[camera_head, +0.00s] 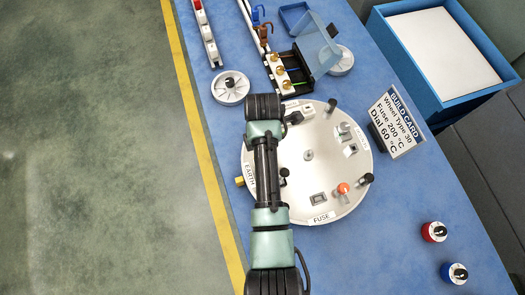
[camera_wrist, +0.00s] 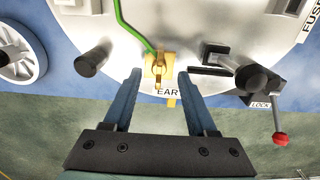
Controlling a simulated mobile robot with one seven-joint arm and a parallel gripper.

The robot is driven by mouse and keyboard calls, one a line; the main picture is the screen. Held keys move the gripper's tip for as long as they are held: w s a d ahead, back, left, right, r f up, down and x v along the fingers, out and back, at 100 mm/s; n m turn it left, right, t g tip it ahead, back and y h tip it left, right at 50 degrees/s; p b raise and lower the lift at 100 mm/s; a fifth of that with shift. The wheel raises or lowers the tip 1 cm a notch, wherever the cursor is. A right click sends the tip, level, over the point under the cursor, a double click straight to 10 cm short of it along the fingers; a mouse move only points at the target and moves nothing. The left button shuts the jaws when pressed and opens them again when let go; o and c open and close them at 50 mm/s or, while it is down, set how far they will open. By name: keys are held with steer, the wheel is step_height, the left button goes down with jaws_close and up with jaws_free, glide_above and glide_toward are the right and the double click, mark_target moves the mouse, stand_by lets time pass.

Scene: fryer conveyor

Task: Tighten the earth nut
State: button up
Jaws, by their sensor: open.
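The brass earth nut (camera_wrist: 159,66) sits on a brass terminal on the pale round plate (camera_wrist: 125,60), beside the EARTH label (camera_wrist: 167,92). A green wire (camera_wrist: 131,31) runs to the terminal. My gripper (camera_wrist: 160,75) is open, with one blue finger on each side of the nut and visible gaps between. Whether the fingertips are level with the nut's height I cannot tell. In the head view the round plate (camera_head: 335,205) lies under my arm, and the EARTH label (camera_head: 249,176) shows at its left. My arm hides the nut and gripper there.
The plate carries black knobs, an orange-red knob (camera_head: 343,188) and a FUSE label (camera_head: 321,217). In the wrist view a black post (camera_wrist: 92,58) stands left of the fingers and a red-tipped lever (camera_wrist: 279,138) right. An open-lidded terminal box (camera_head: 290,75) and a build card (camera_head: 396,122) stand nearby.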

steer(key=shift+f, duration=0.9)
jaws_close()
